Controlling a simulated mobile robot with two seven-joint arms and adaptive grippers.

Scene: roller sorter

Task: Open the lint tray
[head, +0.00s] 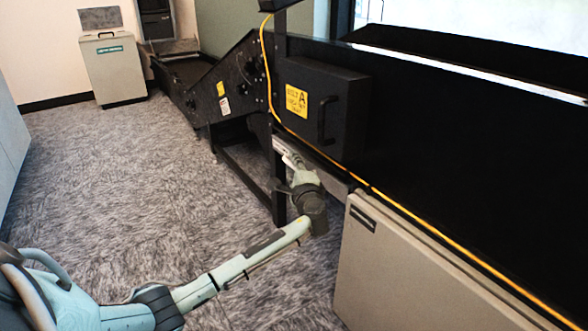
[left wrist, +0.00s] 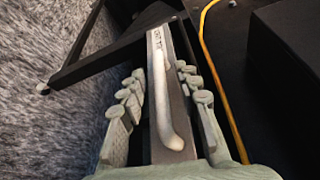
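Small lettering near the handle's far end is too small to read surely. My left gripper (left wrist: 160,75) is open, with one finger on each side of the handle and gaps still showing. In the head view my left gripper (head: 297,172) is below the black box, at the low edge of the machine, and its fingers and the tray are mostly hidden there. My right gripper is in neither view.
A black box with a handle and yellow label (head: 297,101) juts out above my gripper. A yellow cable (head: 330,161) runs along the machine. Black frame legs (head: 278,185) stand close by. A beige cabinet (head: 400,265) is at right. Carpet at left is clear up to a grey bin (head: 116,75).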

